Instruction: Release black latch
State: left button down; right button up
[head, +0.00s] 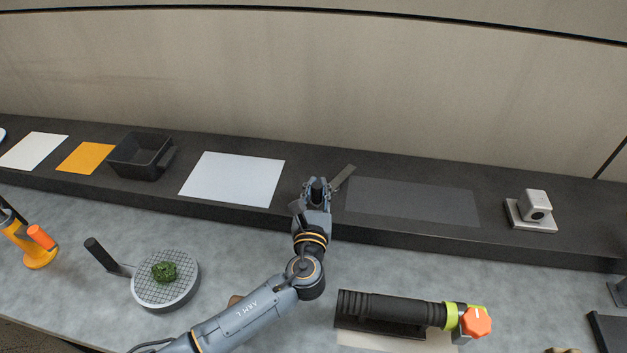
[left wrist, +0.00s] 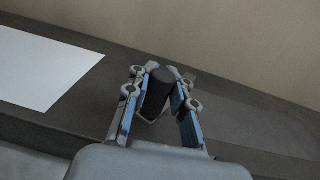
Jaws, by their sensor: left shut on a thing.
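My left gripper (head: 317,190) is over the dark raised shelf, between the white sheet and the dark mat. In the left wrist view its two fingers (left wrist: 160,100) are shut on the black latch (left wrist: 158,90), a rounded black, handle-like piece that stands up between them. In the head view a flat grey bar (head: 344,176) sticks out to the right just behind the fingertips. Whether it joins the black piece cannot be told. The lower end of the black piece is hidden by the gripper. My right gripper does not show.
The shelf bears a white sheet (head: 233,178), a dark mat (head: 410,201), a black bin (head: 142,172), an orange sheet (head: 86,157) and a grey camera-like device (head: 533,211). On the counter are a round mesh dish (head: 180,290) with green turf (head: 164,271) and a black-handled tool (head: 390,306).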

pick_arm(q)
jog(key=shift+s+d+f+n+y, duration=0.15)
jog(key=shift+n+y, duration=0.2)
jog(key=shift+y, duration=0.2)
jog(key=shift+s+d+f+n+y, duration=0.15)
jog(key=shift+n+y, duration=0.2)
jog(key=shift+y, duration=0.2)
jog(key=c, duration=1.4)
grip_release()
jog(key=shift+o, duration=1.2)
jog(key=shift+s+a+r, duration=0.1)
jog(key=shift+s+r, duration=0.05)
jog(key=shift+r, duration=0.1)
jog(key=s+d, duration=0.1)
jog(key=s, duration=1.1)
